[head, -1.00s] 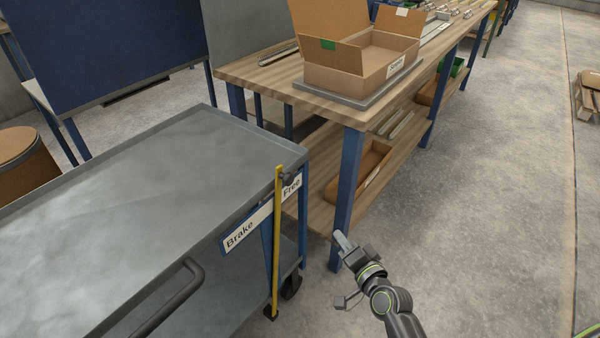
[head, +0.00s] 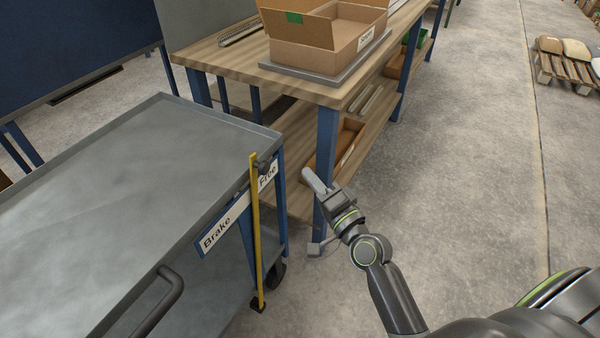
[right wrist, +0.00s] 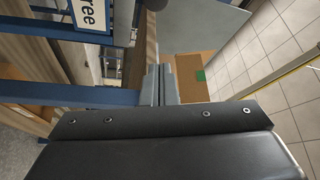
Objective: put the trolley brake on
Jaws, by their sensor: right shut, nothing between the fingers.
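The grey trolley (head: 120,190) stands at the left with its handle (head: 160,302) toward me. The word "Brake" is at the plate's other end. My right gripper (head: 314,180) is shut and empty, to the right of the lever and apart from it. In the right wrist view the shut fingers (right wrist: 163,85) show near the "Free" label (right wrist: 88,12). My left gripper is out of view.
A wooden workbench (head: 225,55) with blue legs stands close behind the trolley, its near leg (head: 327,160) just behind my right gripper. An open cardboard box (head: 310,50) sits on it. The floor (head: 450,170) at the right is clear up to a loaded pallet (head: 567,72).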

